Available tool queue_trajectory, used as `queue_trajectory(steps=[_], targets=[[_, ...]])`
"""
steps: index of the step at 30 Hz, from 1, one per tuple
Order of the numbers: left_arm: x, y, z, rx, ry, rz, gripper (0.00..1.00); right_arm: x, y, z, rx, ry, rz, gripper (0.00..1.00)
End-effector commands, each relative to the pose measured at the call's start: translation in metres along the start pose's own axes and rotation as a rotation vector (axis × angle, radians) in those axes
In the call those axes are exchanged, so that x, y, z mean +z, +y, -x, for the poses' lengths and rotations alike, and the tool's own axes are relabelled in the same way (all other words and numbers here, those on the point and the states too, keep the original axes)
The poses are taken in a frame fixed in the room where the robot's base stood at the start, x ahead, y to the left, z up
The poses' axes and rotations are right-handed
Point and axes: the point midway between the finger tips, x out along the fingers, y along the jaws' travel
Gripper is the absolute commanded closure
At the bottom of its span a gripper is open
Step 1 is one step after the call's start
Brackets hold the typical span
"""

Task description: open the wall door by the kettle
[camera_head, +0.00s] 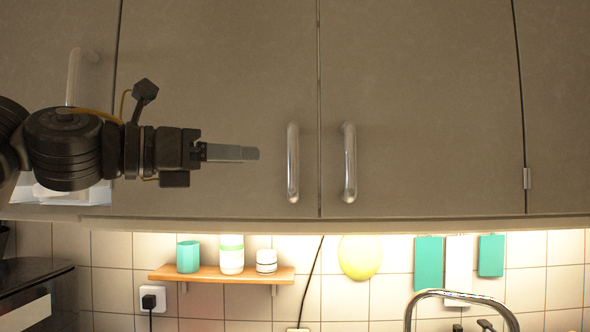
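Grey-brown wall doors fill the upper part of the head view. The middle-left door (215,60) is shut, with a vertical metal handle (292,175) near its right edge. The middle-right door (430,90) is shut, with a matching handle (349,175) near its left edge. The far-left door (30,45) has a pale handle (73,75), partly behind my arm. My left gripper (252,153) is in front of the middle-left door, its fingertips left of that door's handle and apart from it in the picture. Its fingers show edge-on, so their gap is hidden. I cannot make out a kettle. My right gripper is out of view.
Below the doors, a wooden shelf (215,274) holds a green cup (188,257) and two white jars. A curved tap (460,294) stands at lower right. A dark appliance (35,275) is at lower left. A white thing (55,195) is partly behind my arm.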

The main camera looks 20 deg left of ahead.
Motion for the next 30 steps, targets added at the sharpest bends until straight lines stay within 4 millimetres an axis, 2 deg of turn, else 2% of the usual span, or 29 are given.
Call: queue_trajectory(steps=[4, 8, 11, 21, 25, 30], targets=[[0.002, 0.0, 0.008, 0.009, 0.002, -0.016, 0.62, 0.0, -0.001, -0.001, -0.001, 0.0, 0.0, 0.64], [0.003, 0.001, 0.003, 0.011, 0.003, -0.014, 0.62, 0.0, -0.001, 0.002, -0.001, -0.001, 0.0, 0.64], [0.004, 0.001, -0.009, 0.011, 0.004, -0.013, 0.62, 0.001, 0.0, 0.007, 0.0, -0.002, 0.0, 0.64], [0.005, 0.001, -0.073, 0.007, 0.004, -0.011, 0.62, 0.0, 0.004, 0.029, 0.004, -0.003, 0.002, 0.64], [0.004, 0.001, -0.09, 0.006, 0.003, -0.012, 0.62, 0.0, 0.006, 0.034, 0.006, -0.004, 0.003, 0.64], [0.003, 0.001, -0.101, 0.007, 0.001, -0.012, 0.62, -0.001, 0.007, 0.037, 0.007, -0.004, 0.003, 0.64]])
